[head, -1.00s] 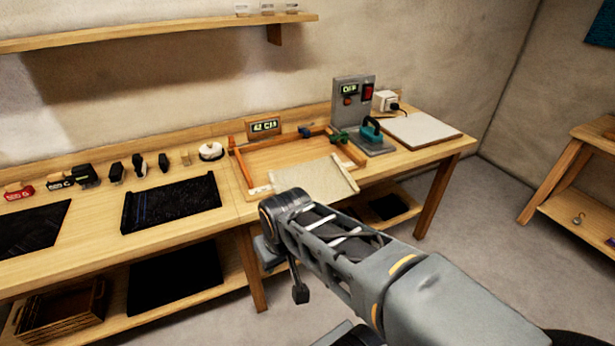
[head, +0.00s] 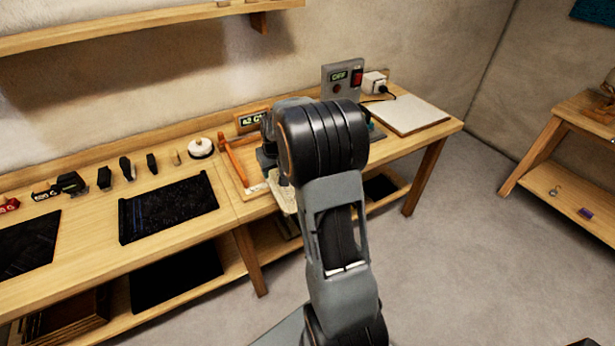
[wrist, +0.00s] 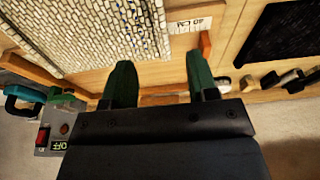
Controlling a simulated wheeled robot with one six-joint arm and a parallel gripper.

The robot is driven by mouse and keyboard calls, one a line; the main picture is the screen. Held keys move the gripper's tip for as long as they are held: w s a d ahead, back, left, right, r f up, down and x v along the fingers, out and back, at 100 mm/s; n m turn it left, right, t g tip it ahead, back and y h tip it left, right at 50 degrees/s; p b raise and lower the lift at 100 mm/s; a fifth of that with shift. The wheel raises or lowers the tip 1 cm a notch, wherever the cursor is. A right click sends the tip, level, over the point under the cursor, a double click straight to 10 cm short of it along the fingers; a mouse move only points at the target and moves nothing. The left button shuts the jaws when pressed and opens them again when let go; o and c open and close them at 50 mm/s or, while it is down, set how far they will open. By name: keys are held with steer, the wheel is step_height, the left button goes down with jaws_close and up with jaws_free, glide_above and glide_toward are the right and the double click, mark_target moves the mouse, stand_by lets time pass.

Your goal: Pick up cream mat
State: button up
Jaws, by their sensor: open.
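The cream mat (wrist: 88,28), with a woven brick-like pattern, fills the upper left of the wrist view. In the head view only a small pale piece of the mat (head: 282,196) shows beside my arm; the rest is hidden behind it. It lies on the wooden frame (head: 238,168) on the bench. My gripper (wrist: 159,64) is open with nothing between its two green fingers. The left finger is near the mat's edge in the wrist view, and the right finger is by the 40 CM label (wrist: 194,25). In the head view my gripper is hidden behind my arm.
A dark mat (head: 168,207) lies on the bench left of the frame. A teal-handled tool (wrist: 20,95) shows at left in the wrist view.

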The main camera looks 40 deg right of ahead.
glide_above(275, 188)
steer(key=s, duration=0.1)
steer(key=f, duration=0.6)
steer(key=shift+s+a+f, duration=0.1)
steer(key=shift+s+a, duration=0.1)
steer(key=shift+a, duration=0.15)
steer(key=shift+p+x, duration=0.75)
steer(key=shift+x, duration=1.85)
steer(key=shift+s+d, duration=0.1)
steer(key=shift+d, duration=0.05)
steer(key=shift+c, duration=0.4)
jaws_close()
